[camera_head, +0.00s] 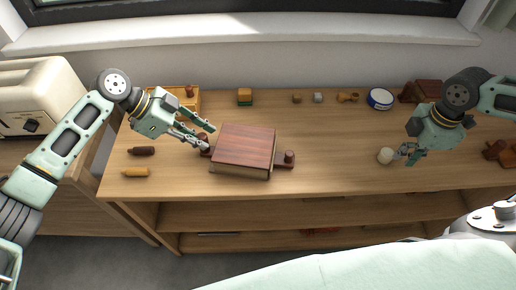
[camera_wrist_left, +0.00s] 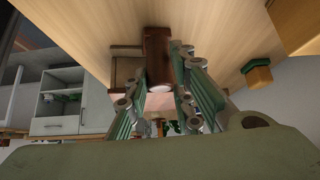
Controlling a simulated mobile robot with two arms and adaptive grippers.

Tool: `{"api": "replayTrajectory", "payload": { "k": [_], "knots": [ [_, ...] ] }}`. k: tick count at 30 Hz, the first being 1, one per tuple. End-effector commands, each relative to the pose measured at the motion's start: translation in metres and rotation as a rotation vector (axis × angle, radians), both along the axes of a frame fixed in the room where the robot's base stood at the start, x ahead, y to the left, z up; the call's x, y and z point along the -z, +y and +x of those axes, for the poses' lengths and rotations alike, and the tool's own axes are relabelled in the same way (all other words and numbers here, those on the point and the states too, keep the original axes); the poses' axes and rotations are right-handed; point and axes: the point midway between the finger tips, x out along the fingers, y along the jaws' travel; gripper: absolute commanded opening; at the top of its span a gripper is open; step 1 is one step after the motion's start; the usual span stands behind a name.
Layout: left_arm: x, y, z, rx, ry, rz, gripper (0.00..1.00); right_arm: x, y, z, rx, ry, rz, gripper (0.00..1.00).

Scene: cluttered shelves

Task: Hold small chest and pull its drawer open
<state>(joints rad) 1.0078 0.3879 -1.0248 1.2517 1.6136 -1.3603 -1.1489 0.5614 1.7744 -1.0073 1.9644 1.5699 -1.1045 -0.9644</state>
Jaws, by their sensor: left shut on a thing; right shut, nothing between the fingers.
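The small chest (camera_head: 243,147) has a reddish-brown top and sits on the wooden shelf top, a little left of centre. A dark knob-like piece (camera_head: 285,159) sticks out at its right side. My left gripper (camera_head: 206,138) is at the chest's left side, shut on a dark brown handle there. In the left wrist view the brown handle (camera_wrist_left: 158,50) lies between the fingers, with part of the chest (camera_wrist_left: 124,70) beside it. I cannot tell where the drawer is or whether it is open. My right gripper (camera_head: 402,153) is shut and empty, far right of the chest.
Two small bottles, one dark (camera_head: 142,151) and one orange (camera_head: 136,172), lie at the left. Small blocks and a blue-rimmed round tin (camera_head: 380,98) line the back.

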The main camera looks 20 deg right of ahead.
Motion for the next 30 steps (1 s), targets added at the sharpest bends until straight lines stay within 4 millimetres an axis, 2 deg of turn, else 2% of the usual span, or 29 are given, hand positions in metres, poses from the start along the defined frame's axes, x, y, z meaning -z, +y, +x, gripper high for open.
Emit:
{"api": "replayTrajectory", "payload": {
  "k": [30],
  "knots": [
    [0.000,0.000,0.000,-0.001,0.000,0.000,0.00,0.000,-0.014,-0.007,0.000,0.000,-0.001,0.00]
  ]
}}
